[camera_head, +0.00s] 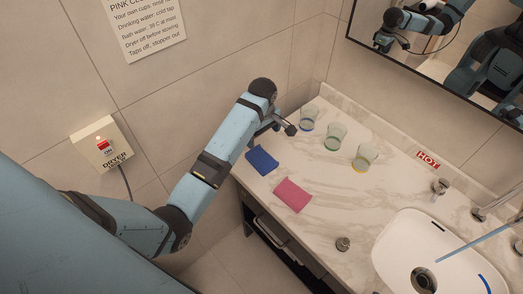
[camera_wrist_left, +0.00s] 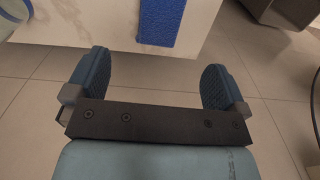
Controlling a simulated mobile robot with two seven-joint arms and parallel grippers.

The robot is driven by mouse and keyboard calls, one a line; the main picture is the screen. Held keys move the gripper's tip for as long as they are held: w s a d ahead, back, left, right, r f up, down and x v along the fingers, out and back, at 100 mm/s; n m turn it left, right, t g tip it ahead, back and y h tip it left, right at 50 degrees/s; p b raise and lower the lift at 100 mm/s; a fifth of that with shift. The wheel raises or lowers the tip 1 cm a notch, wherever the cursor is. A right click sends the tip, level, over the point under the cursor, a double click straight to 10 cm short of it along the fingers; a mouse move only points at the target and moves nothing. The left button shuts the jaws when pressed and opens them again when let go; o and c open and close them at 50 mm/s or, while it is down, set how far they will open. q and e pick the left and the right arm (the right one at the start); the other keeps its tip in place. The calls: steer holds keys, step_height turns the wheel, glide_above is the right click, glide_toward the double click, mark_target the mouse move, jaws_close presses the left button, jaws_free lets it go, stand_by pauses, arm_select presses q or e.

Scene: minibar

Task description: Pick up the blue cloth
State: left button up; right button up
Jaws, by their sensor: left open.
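The blue cloth (camera_head: 262,160) lies flat at the left end of the marble counter, by its front edge. In the left wrist view the blue cloth (camera_wrist_left: 162,22) shows at the top, partly cut off by the frame, just beyond my open fingers. My left gripper (camera_head: 283,125) is above the counter's far left end, behind the cloth, and mostly hidden by its own wrist. In the left wrist view the left gripper (camera_wrist_left: 158,80) has its two fingers wide apart with nothing between them. My right gripper is not clearly seen.
A pink cloth (camera_head: 293,195) lies right of the blue one on the counter (camera_head: 330,205). Three glasses, the blue-based (camera_head: 307,119), green-based (camera_head: 335,137) and yellow-based (camera_head: 364,158), stand along the back. A stopper (camera_head: 343,244) and the sink (camera_head: 400,240) are farther right. A dryer switch (camera_head: 101,145) is on the wall.

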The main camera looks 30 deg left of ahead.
arm_select(q)
glide_above(261, 158)
steer(key=f, duration=0.7)
steer(key=shift+d+f+p, duration=0.25)
steer(key=shift+f+p, duration=0.1)
steer(key=shift+f, duration=0.05)
steer(key=f, duration=0.3)
steer(key=f+p, duration=0.1)
steer(key=f, duration=0.1)
steer(key=shift+w+a+f, duration=0.1)
steer(key=shift+a+f, duration=0.2)
steer(key=c, duration=0.9)
